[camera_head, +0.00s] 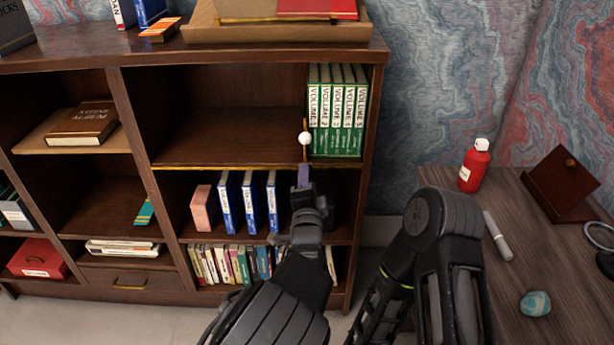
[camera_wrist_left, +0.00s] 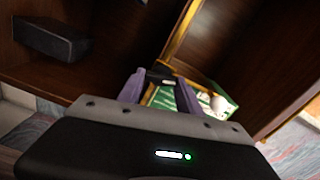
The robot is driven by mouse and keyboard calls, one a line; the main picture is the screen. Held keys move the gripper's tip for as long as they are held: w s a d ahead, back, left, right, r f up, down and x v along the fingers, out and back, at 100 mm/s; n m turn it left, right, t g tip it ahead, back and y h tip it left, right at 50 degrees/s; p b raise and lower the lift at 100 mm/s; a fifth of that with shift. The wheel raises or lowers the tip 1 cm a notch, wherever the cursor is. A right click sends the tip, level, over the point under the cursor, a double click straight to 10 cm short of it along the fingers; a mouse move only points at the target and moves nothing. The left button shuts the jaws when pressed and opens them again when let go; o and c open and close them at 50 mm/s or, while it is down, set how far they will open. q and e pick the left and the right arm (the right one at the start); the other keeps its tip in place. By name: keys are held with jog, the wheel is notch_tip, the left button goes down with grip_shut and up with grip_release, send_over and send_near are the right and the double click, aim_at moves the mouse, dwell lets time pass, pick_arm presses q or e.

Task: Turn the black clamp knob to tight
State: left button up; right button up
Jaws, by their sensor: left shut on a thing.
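My left gripper (camera_head: 304,178) reaches up to the front edge of the bookcase's middle shelf, just below the foot of an upright brass rod (camera_head: 305,153). In the left wrist view its two purple fingers (camera_wrist_left: 160,92) are closed around the black clamp knob (camera_wrist_left: 161,75), which has a small pale mark on it. The fingers hide the knob in the head view. A white ball (camera_head: 305,138) sits on the rod above the gripper; it also shows in the left wrist view (camera_wrist_left: 218,104). Parts of my right arm are in view, but not its gripper.
Green volumes (camera_head: 338,115) stand right of the rod. Blue-and-white books (camera_head: 248,203) and a pink box (camera_head: 203,209) stand on the shelf below. On the desk at right are a red bottle (camera_head: 474,168), a marker (camera_head: 497,236) and a stone (camera_head: 535,304). The shelf bay left of the rod is empty.

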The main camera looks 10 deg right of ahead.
pick_arm(q)
jog(key=shift+m, duration=1)
jog(key=shift+f, duration=0.1)
jog(key=o, duration=1.4)
jog(key=shift+s, duration=0.1)
jog(key=p+v, duration=0.1)
jog(key=v, duration=0.6)
jog(key=shift+s+a, duration=0.1)
jog(key=shift+s, duration=0.2)
